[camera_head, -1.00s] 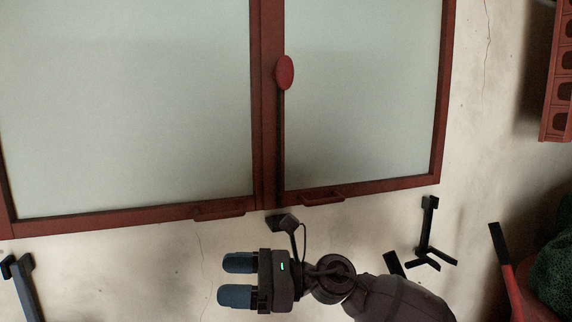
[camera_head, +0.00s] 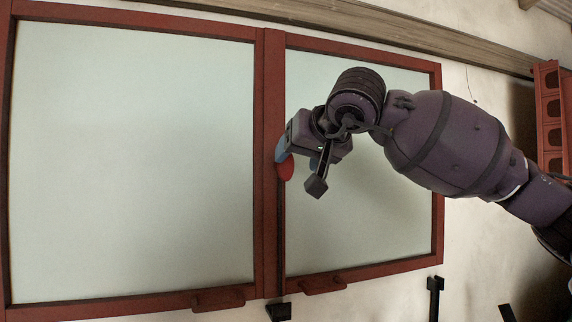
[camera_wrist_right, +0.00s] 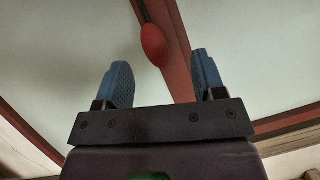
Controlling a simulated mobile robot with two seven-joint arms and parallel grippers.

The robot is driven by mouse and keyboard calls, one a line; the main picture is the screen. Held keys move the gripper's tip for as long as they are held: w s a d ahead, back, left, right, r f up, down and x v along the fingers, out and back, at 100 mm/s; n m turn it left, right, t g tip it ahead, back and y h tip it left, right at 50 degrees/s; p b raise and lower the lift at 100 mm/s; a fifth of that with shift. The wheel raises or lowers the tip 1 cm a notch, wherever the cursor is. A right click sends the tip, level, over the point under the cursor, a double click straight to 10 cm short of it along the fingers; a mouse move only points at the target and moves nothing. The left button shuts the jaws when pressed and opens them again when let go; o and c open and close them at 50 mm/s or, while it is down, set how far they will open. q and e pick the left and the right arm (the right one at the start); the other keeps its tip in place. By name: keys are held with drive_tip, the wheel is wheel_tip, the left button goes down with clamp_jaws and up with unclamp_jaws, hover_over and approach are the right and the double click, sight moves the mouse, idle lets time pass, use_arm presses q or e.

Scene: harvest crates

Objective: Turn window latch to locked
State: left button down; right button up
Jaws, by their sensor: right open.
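The window latch is a red oval handle (camera_head: 286,171) on the red middle post of the window (camera_head: 270,230). In the head view its upper part is hidden behind a blue finger of my right gripper (camera_head: 299,157). In the right wrist view the latch (camera_wrist_right: 154,45) lies across the gap between the two blue fingers, beyond their tips, with a dark strip above it. My right gripper (camera_wrist_right: 162,66) is open and empty, and no contact with the latch shows. My left gripper is in neither view.
Two pale glass panes flank the post; the left pane (camera_head: 135,160) is clear. Red pull handles (camera_head: 218,299) sit on the bottom rail. A reddish crate-like rack (camera_head: 551,110) hangs at the right. A wooden beam (camera_head: 440,38) runs above the window.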

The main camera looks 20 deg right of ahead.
sight(288, 163)
drive_tip(key=shift+t+h, duration=0.4)
drive_tip(key=w, duration=0.2)
drive_tip(key=w+f, duration=0.1)
drive_tip(key=w, duration=0.2)
drive_tip(key=w+p, duration=0.1)
drive_tip(key=w, duration=0.2)
drive_tip(key=shift+w+d+f, duration=0.15)
drive_tip(key=shift+w+f, duration=0.3)
drive_tip(key=shift+w, duration=0.3)
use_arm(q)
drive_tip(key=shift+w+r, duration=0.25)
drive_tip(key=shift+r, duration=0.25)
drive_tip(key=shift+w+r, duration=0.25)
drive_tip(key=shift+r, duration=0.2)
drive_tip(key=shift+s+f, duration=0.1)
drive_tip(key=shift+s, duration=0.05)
use_arm(e)
drive_tip(key=shift+c, duration=1.1)
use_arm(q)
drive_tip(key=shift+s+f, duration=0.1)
use_arm(e)
drive_tip(key=c, duration=0.7)
